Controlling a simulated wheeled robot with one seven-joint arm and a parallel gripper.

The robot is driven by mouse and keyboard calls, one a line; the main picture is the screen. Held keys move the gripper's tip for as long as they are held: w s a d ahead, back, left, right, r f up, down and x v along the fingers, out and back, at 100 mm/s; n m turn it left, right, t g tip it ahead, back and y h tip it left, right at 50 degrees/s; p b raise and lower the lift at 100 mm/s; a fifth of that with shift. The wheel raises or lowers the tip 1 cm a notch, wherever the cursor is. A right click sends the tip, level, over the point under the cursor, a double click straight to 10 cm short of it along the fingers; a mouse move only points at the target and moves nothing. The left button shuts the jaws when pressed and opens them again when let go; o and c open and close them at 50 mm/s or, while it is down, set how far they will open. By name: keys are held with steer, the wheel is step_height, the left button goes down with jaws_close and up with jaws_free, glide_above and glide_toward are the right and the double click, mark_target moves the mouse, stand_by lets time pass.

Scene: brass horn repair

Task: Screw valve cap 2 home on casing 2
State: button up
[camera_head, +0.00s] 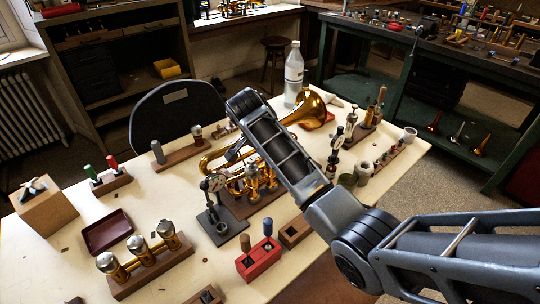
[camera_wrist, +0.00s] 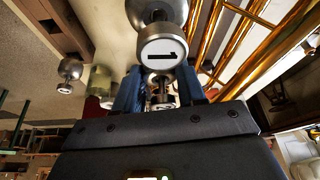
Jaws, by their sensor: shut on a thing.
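The brass horn (camera_head: 312,110) lies across the table, its bell pointing toward the back right. Its valve casings (camera_head: 252,183) stand over a dark wooden stand, partly behind my arm. In the wrist view, my gripper (camera_wrist: 160,88) has its two blue fingers shut on a small silver part (camera_wrist: 163,100), largely hidden between them. A round silver piece with a white face marked "1" (camera_wrist: 162,54) shows just beyond the fingertips; I cannot tell whether it touches them. No mark 2 is readable.
Brass tubes (camera_wrist: 232,30) run close to the right of the fingers. A wooden block with silver-topped brass cylinders (camera_head: 140,246), a maroon tray (camera_head: 108,232) and a red block (camera_head: 258,260) occupy the front. A bottle (camera_head: 293,75) stands behind.

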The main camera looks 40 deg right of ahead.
steer(key=shift+w+f+m+g, duration=0.15)
steer(key=shift+m+g, duration=0.25)
steer(key=shift+m, duration=0.6)
steer(key=m+g+b, duration=0.1)
steer(key=m, duration=0.2)
steer(key=shift+m+b, duration=0.4)
steer(key=shift+b, duration=0.05)
steer(key=o, duration=1.2)
steer(key=shift+g, duration=0.3)
steer(key=shift+o, duration=0.3)
steer(key=p+v, duration=0.2)
steer(key=v, duration=0.6)
steer(key=shift+d, duration=0.2)
